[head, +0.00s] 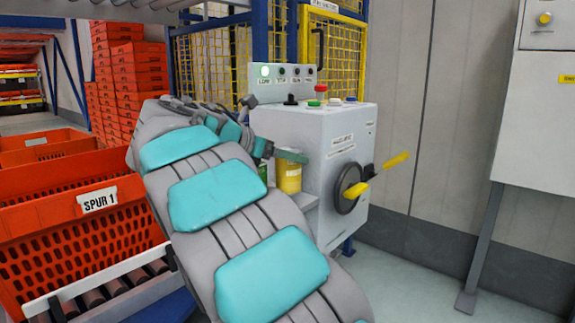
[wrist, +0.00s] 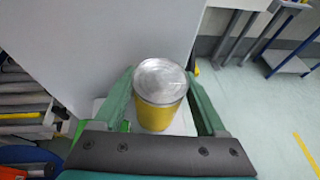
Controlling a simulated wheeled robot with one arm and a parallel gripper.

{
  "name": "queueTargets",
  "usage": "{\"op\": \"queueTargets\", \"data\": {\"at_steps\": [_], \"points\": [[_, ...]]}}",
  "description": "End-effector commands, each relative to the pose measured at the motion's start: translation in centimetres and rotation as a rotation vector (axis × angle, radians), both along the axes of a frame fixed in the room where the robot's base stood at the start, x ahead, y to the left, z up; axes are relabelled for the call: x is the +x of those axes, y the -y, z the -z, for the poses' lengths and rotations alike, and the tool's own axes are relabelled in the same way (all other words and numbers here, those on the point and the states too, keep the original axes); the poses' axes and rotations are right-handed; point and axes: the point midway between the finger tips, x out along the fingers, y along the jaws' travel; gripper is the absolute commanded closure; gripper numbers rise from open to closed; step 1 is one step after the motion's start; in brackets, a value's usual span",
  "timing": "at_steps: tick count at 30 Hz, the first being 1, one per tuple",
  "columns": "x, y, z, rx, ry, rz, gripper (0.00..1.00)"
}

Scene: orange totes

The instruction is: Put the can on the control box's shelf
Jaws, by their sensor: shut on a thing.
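The can (head: 289,178) is yellow with a silver top. It stands upright beside the control box (head: 318,150), at its left side, low over the shelf (head: 304,200). In the wrist view the can (wrist: 160,105) sits between the two green fingers of my gripper (wrist: 162,90), which is shut on it. The pale shelf (wrist: 183,124) shows beneath and around the can. I cannot tell whether the can's base touches it. In the head view my gripper (head: 290,156) reaches in from the left, and my arm hides part of the shelf.
Orange totes (head: 70,225) fill the left side by a roller conveyor (head: 110,290). The box has a handwheel with a yellow handle (head: 390,162) on its right. Floor (head: 400,270) at right is clear.

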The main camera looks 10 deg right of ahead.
Motion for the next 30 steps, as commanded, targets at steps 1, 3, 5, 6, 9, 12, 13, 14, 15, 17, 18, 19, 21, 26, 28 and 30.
{"op": "queueTargets", "data": {"at_steps": [1,3,5,6,9,12,13,14,15,17,18,19,21,26,28,30], "points": [[0.0,0.0,0.9,-0.001,0.0,-0.001,1.0],[0.0,-0.1,1.6,-0.002,-0.001,-0.002,1.0],[0.0,-0.1,1.7,-0.001,0.0,-0.002,1.0],[0.0,-0.1,1.7,-0.001,0.001,-0.002,1.0],[0.0,-0.1,1.6,-0.001,0.001,-0.002,1.0],[0.0,0.0,1.7,-0.001,0.0,-0.001,1.0],[0.0,0.0,1.7,-0.001,0.0,-0.001,1.0],[0.0,0.0,1.8,-0.001,0.0,-0.001,1.0],[0.0,0.0,1.9,-0.002,-0.001,-0.002,0.25],[0.0,0.0,1.9,0.0,0.0,-0.001,0.18],[0.0,0.0,1.9,0.0,0.0,-0.001,0.14],[0.0,0.0,1.9,0.0,0.0,-0.001,0.1],[0.0,-0.1,2.0,0.0,0.0,-0.001,0.03],[0.0,-0.1,2.0,0.0,0.0,-0.001,0.0],[0.0,-0.1,2.0,0.0,0.0,-0.001,0.0],[0.0,-0.1,1.9,0.0,0.0,-0.001,0.0]]}}
